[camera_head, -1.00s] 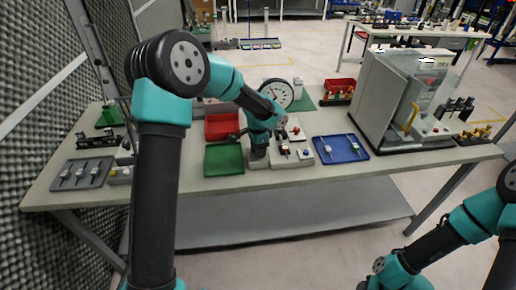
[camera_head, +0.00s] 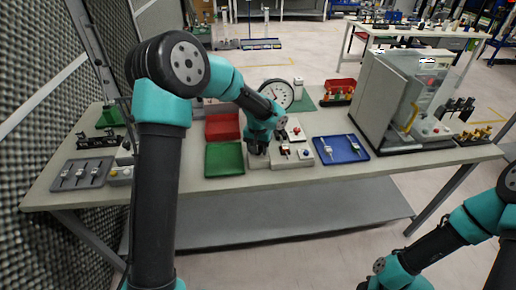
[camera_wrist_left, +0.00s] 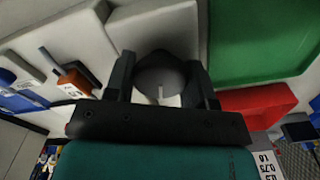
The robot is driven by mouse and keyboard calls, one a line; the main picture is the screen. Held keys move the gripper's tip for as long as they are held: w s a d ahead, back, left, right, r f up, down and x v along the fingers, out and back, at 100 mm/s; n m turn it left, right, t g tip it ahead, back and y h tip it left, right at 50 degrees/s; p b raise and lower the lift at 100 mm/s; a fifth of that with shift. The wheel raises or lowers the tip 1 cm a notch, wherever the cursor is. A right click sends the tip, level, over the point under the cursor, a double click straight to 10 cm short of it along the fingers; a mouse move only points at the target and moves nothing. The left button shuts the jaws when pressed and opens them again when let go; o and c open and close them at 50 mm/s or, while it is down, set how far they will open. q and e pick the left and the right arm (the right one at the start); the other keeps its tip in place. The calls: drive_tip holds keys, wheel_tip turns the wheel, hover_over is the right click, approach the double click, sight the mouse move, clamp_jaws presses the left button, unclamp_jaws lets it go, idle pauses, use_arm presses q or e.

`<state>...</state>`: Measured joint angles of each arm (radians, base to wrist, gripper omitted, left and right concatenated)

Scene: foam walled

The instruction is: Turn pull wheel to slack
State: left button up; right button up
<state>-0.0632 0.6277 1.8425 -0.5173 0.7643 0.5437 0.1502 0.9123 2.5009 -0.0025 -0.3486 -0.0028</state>
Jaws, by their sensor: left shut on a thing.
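The pull wheel (camera_wrist_left: 165,75) is a dark grey round knob with a pale mark, seen in the left wrist view on a pale fixture. My left gripper (camera_wrist_left: 162,88) has one finger on each side of the wheel and is shut on it. In the head view my left gripper (camera_head: 258,148) points down at the fixture at the table's front, and it hides the wheel there. A slack marking cannot be made out. Part of my right arm shows at the lower right, but its gripper is out of view.
A green tray (camera_head: 224,167) and a red bin (camera_head: 222,127) sit left of the fixture. A dial gauge (camera_head: 277,94) is behind, a blue tray (camera_head: 341,157) to the right. A clear-fronted machine (camera_head: 384,95) stands farther right.

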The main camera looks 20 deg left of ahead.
use_arm(q)
drive_tip(key=shift+n, duration=1.2)
drive_tip(key=o, duration=0.9)
wheel_tip(320, 180, up, 18)
drive_tip(key=shift+f, duration=0.25)
